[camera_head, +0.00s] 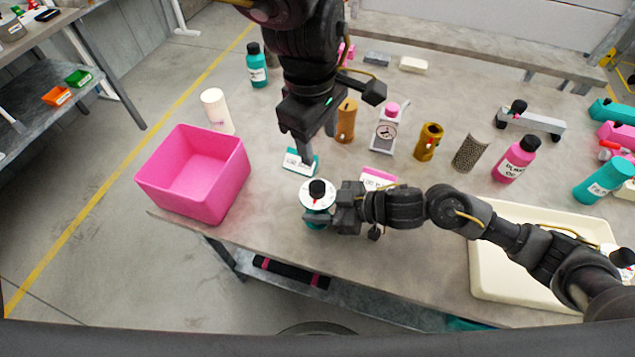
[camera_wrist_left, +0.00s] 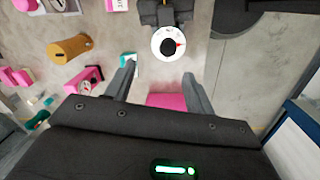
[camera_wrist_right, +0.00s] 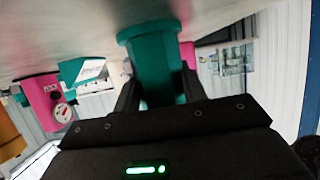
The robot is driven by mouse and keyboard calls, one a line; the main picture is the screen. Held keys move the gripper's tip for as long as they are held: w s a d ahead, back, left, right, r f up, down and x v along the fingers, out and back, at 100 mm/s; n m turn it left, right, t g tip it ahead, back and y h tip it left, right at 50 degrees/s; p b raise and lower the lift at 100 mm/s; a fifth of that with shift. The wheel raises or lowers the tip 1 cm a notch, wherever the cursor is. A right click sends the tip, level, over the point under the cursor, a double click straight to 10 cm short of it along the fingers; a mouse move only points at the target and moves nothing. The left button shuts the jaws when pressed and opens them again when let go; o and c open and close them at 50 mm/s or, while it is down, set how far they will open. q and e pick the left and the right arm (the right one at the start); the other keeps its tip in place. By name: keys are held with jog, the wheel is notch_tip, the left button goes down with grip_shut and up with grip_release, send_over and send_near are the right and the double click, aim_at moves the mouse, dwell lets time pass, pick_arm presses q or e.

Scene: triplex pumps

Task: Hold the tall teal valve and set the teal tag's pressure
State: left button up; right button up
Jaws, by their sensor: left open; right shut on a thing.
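The tall teal valve (camera_head: 315,224) stands at the table's front edge, with a white dial (camera_head: 308,202) and black knob (camera_head: 317,187) on top. My right gripper (camera_head: 325,212) is shut on its teal body, which shows between the fingers in the right wrist view (camera_wrist_right: 155,62). The teal tag (camera_head: 293,164), with a white face, stands just behind the valve. My left gripper (camera_head: 306,158) is open and empty, pointing down close to the tag. In the left wrist view the dial (camera_wrist_left: 160,42), with a red pointer, lies beyond the open fingers (camera_wrist_left: 158,85).
A pink bin (camera_head: 193,205) stands at the left front corner. A pink tag (camera_head: 378,178) is right of the valve. An orange cylinder (camera_head: 346,122), a gauge block (camera_head: 385,133) and a pink bottle (camera_head: 515,160) stand behind. A cream tray (camera_head: 484,262) lies under my right arm.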

aim_at(317, 185)
jog(key=shift+d, duration=0.1)
pick_arm(q)
jog(key=shift+s+a+f+m+g+y, duration=0.1)
jog(key=shift+m+y, duration=0.05)
jog(key=shift+m, duration=0.7)
jog(key=shift+s+a+r+m+g+y, duration=0.1)
jog(key=shift+m+y, duration=0.1)
jog(key=shift+m, duration=0.6)
jog(key=shift+s+f+m+g+y, duration=0.1)
jog(key=shift+m+y, duration=0.05)
jog(key=shift+m, duration=0.7)
pick_arm(e)
jog(key=shift+a, duration=0.2)
pick_arm(q)
notch_tip(317, 185, down, 12)
jog(key=c, duration=1)
